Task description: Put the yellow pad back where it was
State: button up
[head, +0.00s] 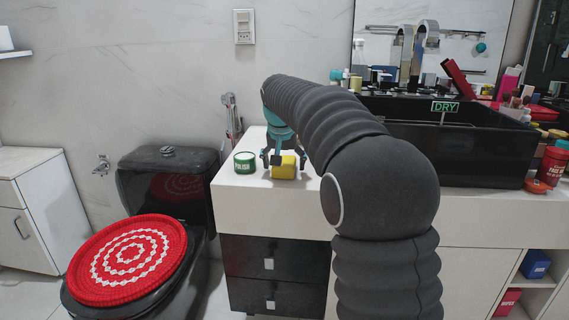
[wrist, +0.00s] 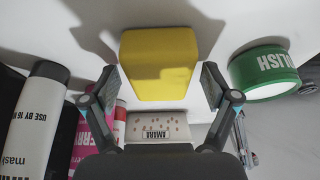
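The yellow pad (head: 285,168) is a small yellow block on the white counter (head: 240,194), near its left end. In the wrist view the yellow pad (wrist: 159,63) lies ahead of and between my fingertips. My gripper (head: 284,158) is over the pad in the head view. Its fingers are spread, one on each side of the pad, and the wrist view shows my gripper (wrist: 161,82) with a gap on both sides. I cannot tell how far down the fingertips reach along the pad.
A green POLISH tin (head: 245,163) stands just left of the pad; the wrist view shows this tin (wrist: 264,73) at right. A black sink (head: 465,150) marked DRY is at right.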

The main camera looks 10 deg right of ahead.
jog(key=p+v, duration=0.1)
jog(key=v, duration=1.1)
jog(key=shift+r, duration=0.1)
jog(key=s+d+f+n, duration=0.1)
jog(key=s+f, duration=0.1)
jog(key=s, duration=0.7)
jog(key=s+f+n, duration=0.1)
jog(key=s+f, duration=0.1)
jog(key=s, duration=0.6)
jog(key=s+f+n+t+y, duration=0.1)
jog(key=s+f, duration=1.3)
jog(key=s, duration=0.4)
jog(key=shift+s+d+f+n, duration=0.25)
jog(key=shift+d+f+n, duration=0.05)
